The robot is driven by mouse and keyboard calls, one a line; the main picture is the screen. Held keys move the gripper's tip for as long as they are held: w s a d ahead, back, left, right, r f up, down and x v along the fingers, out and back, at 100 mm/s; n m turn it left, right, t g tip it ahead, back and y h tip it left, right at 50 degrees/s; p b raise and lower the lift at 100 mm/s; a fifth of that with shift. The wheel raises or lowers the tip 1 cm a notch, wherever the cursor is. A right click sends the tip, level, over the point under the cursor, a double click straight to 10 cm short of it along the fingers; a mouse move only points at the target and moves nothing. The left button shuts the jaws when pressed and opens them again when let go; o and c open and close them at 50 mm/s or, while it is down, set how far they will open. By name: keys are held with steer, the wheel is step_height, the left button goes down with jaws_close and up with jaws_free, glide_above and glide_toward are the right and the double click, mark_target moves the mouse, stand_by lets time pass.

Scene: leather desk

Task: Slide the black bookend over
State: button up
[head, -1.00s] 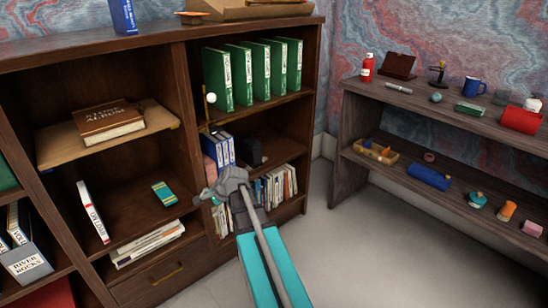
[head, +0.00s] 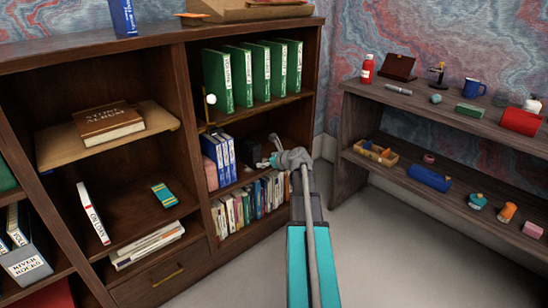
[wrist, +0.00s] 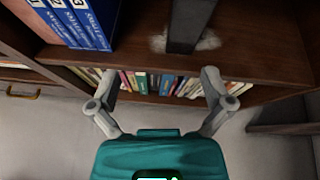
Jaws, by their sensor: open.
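The black bookend (head: 249,149) stands on the middle-right shelf, to the right of several blue volumes (head: 226,156) and apart from them. In the wrist view the bookend (wrist: 188,25) is a dark upright at the top, right of centre, its upper part cut off by the frame. My gripper (head: 267,152) is at the front of that shelf, just right of the bookend. In the wrist view my gripper (wrist: 159,78) has its fingers spread wide and empty, short of the bookend. The bookend's far side is hidden.
A pale patch (wrist: 208,42) marks the shelf around the bookend's base. The blue volumes (wrist: 75,18) stand left in the wrist view. A row of books (head: 247,203) fills the shelf below. Bare shelf (wrist: 255,60) lies right of the bookend.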

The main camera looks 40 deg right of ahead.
mark_target(258, 154)
steer(key=d, duration=0.1)
steer(key=d+m, duration=0.2)
steer(key=shift+s+d+r+t+h, duration=0.15)
steer(key=shift+s+r+t+h, duration=0.15)
steer(key=shift+s+r, duration=0.1)
steer(key=shift+w, duration=0.1)
steer(key=b+x, duration=0.5)
steer(key=x, duration=0.8)
steer(key=shift+w+f, duration=0.2)
steer(key=shift+w, duration=0.05)
steer(key=c, duration=1.3)
steer(key=shift+o, duration=0.2)
